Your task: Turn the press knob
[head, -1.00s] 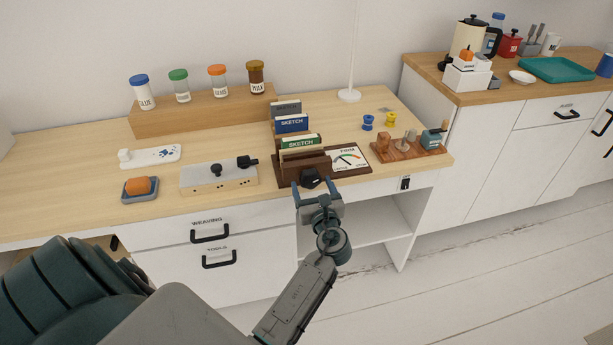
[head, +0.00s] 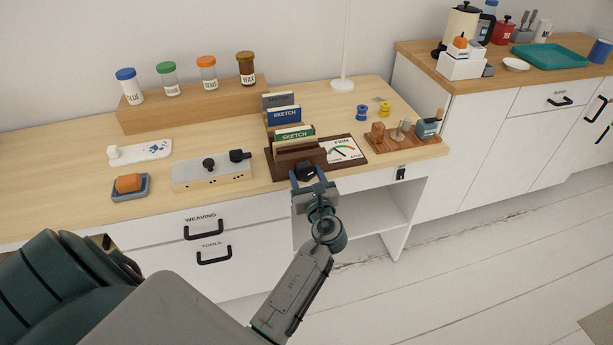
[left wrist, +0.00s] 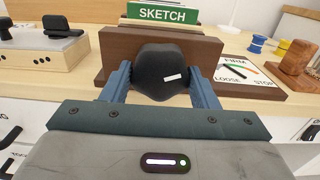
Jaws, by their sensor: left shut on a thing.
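The press knob (left wrist: 160,70) is black with a white mark, on the front of the brown wooden press (left wrist: 115,45). In the head view the knob (head: 306,171) is partly behind my gripper. My left gripper (head: 311,180) is shut on the knob, one blue finger on each side, as the left wrist view shows (left wrist: 160,84). The white mark is slightly tilted and sits right of the knob's middle. Beside the press is a dial (head: 346,149) with FIRM, LOOSE and STOP labels and a needle. The needle's exact reading is hard to tell. My right gripper is not in view.
Sketch books (head: 292,134) stand upright in the press. A white box with black knobs (head: 212,177) lies to the left. A wooden tool board (head: 386,145) and blue and yellow spools (head: 361,112) are on the right. Jars (head: 207,74) stand on a raised shelf behind.

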